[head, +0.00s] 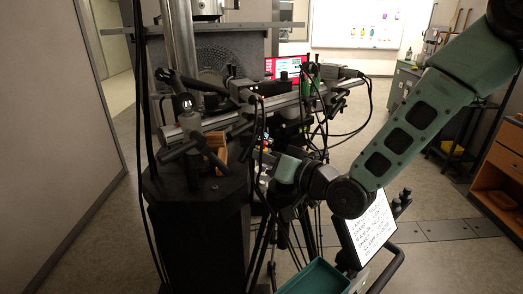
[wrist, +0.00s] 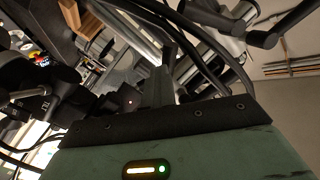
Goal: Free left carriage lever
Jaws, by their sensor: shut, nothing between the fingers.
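The slide rail (head: 265,105) runs across the top of the dark stand. At its left end sits a carriage with a black clamp lever (head: 190,147), and a second dark handle (head: 175,80) rises behind it. I cannot tell which of these is the left carriage lever or its locked state. My gripper (wrist: 160,80) is shut and empty; its fingers point up among dark bars and cables in the wrist view. In the head view the gripper body is right of and below the left carriage, with its fingertips hidden. A black lever (wrist: 265,38) shows at upper right in the wrist view, apart from the fingers.
Black cables (head: 320,125) hang from the rail near my wrist. Tripod legs and a tilted text screen (head: 368,228) stand below my arm, with a teal tray (head: 315,278) in front. A wooden block (head: 217,145) sits beside the left carriage.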

